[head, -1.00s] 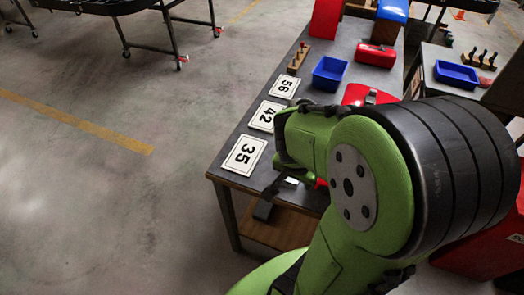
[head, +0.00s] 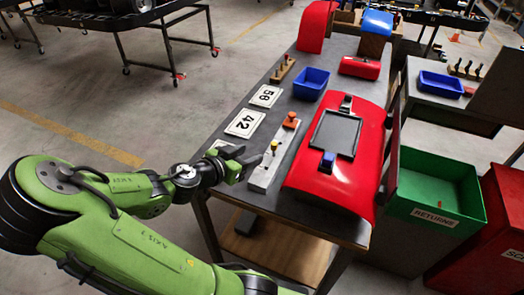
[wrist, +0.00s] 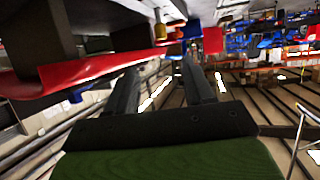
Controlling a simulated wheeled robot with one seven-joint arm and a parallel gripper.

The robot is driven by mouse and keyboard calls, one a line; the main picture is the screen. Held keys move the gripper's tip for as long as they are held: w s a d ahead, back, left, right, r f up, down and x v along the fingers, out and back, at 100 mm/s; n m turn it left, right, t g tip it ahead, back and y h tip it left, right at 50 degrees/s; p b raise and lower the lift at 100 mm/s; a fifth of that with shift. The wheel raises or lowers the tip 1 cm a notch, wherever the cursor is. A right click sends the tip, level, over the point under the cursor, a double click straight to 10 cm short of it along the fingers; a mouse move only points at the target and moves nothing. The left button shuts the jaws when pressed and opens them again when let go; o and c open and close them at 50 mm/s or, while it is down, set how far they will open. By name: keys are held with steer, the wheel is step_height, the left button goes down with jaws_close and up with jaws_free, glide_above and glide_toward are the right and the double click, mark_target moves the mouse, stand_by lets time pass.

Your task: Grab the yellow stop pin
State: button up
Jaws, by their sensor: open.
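The yellow stop pin (head: 274,145) stands on a long pale grey block (head: 262,176) near the front of the table. An orange-topped pin (head: 291,121) stands farther back on the same block. My gripper (head: 252,156) is open and empty, just left of the yellow pin in the head view. In the wrist view my two dark fingers (wrist: 160,68) are spread apart. A small yellow piece, seemingly the yellow pin (wrist: 160,32), shows beyond them, above the gap. I cannot tell the exact distance to it.
A red kart panel (head: 325,180) with a dark plate and a blue-topped piece lies right of the block. Number cards (head: 245,122), a blue tray (head: 311,84) and a wooden pin rack (head: 281,69) lie behind. A green returns bin (head: 437,200) stands at right.

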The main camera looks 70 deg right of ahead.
steer(key=b, duration=0.2)
glide_toward(274, 142)
steer(key=x, duration=0.4)
steer(key=shift+s+a+f, duration=0.1)
steer(key=shift+s+f, duration=0.2)
steer(key=x, duration=0.6)
steer(key=shift+w+r, duration=0.1)
steer(key=shift+w, duration=0.1)
jaws_close()
steer(key=shift+r, duration=0.2)
